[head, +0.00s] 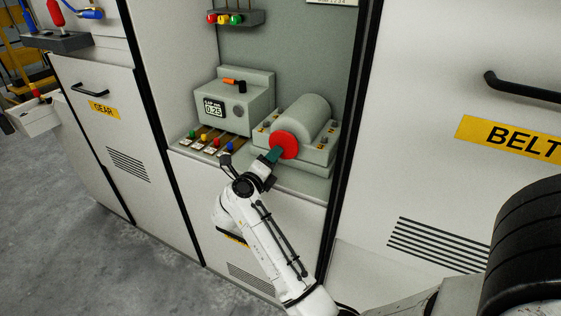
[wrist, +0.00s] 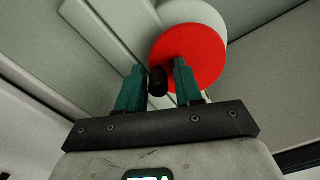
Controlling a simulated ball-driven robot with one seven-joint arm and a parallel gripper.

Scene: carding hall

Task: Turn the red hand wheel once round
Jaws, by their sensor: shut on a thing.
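The red hand wheel (head: 285,146) is a round disc on the front of a grey rounded housing (head: 308,119) inside the open cabinet bay. It also shows in the wrist view (wrist: 200,50), where a short black handle (wrist: 157,82) stands out from its left part. My gripper (head: 273,155) has teal fingers and reaches the wheel from the lower left. In the wrist view my gripper (wrist: 158,84) is shut on the black handle, one finger on each side. The handle is hidden behind my fingers in the head view.
A grey box with a small display (head: 230,102) and a row of coloured levers (head: 210,143) stand left of the wheel. A rack with coloured knobs (head: 235,17) hangs above. The BELT door (head: 430,170) is at the right. Bare floor (head: 110,260) lies at lower left.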

